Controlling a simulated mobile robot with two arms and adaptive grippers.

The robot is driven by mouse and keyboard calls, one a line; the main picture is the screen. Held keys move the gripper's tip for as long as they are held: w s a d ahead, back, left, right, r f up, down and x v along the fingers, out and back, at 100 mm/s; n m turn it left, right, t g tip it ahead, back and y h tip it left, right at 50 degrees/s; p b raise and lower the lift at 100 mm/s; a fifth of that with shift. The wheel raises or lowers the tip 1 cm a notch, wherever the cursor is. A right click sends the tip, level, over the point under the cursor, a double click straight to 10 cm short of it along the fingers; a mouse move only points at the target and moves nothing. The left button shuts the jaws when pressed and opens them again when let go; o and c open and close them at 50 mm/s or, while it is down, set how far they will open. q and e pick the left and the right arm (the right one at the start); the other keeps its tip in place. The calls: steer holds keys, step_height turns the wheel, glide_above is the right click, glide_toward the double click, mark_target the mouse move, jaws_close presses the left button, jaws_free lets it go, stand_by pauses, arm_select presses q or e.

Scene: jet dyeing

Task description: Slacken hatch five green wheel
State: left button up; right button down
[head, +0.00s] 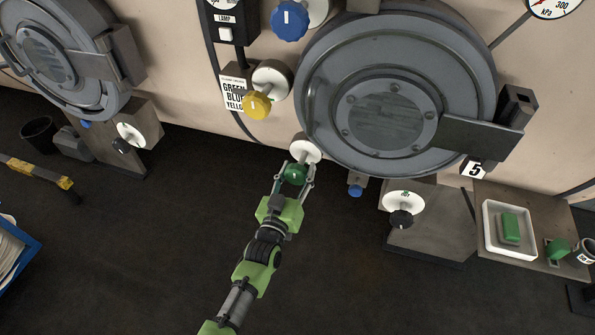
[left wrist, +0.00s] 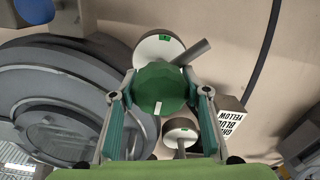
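The green wheel (head: 295,174) sits on a short stem in front of a round white plate (head: 305,150), at the lower left of the hatch marked 5 (head: 390,112). My left gripper (head: 296,171) has a finger on each side of the wheel. In the left wrist view the green wheel (left wrist: 160,88) fills the space between the fingertips of my left gripper (left wrist: 160,82), with a white mark on its lower rim. I cannot tell whether the fingers press on it. My right gripper is not in view.
A yellow knob (head: 257,105) and a blue knob (head: 290,20) are above, beside a label card (head: 236,93). A small blue knob (head: 356,190) and a black knob (head: 401,219) are to the right. A white tray (head: 489,235) stands at the far right.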

arm_select(q)
steer(key=o, duration=0.4)
steer(key=shift+o, duration=0.2)
steer(key=v, duration=1.2)
steer(key=shift+f, duration=0.15)
steer(key=s+a+f+g+y+b, duration=0.1)
steer(key=s+a+f+g, duration=0.2)
steer(key=f, duration=0.8)
steer(key=s+a+f+m+g+y+b, duration=0.1)
steer(key=s+a+f+g, duration=0.1)
steer(key=s+f, duration=0.6)
steer(key=s+a+f+g+y+b, duration=0.1)
steer(key=s+a+f+g, duration=0.15)
steer(key=f, duration=1.05)
steer(key=s+a+f+g+y, duration=0.1)
steer(key=s+a+f+g, duration=0.2)
steer(key=s+f, duration=0.3)
steer(key=s+a+f+g+b, duration=0.1)
steer(key=s+a+f, duration=0.4)
steer(key=s, duration=0.8)
steer(key=s+a+f+g+y, duration=0.1)
steer(key=s+a+f+g, duration=0.3)
steer(key=s+f, duration=0.4)
steer(key=shift+s+a+m+g+y+b, duration=0.3)
steer(key=shift+s+a+g, duration=0.05)
steer(key=shift+s, duration=0.75)
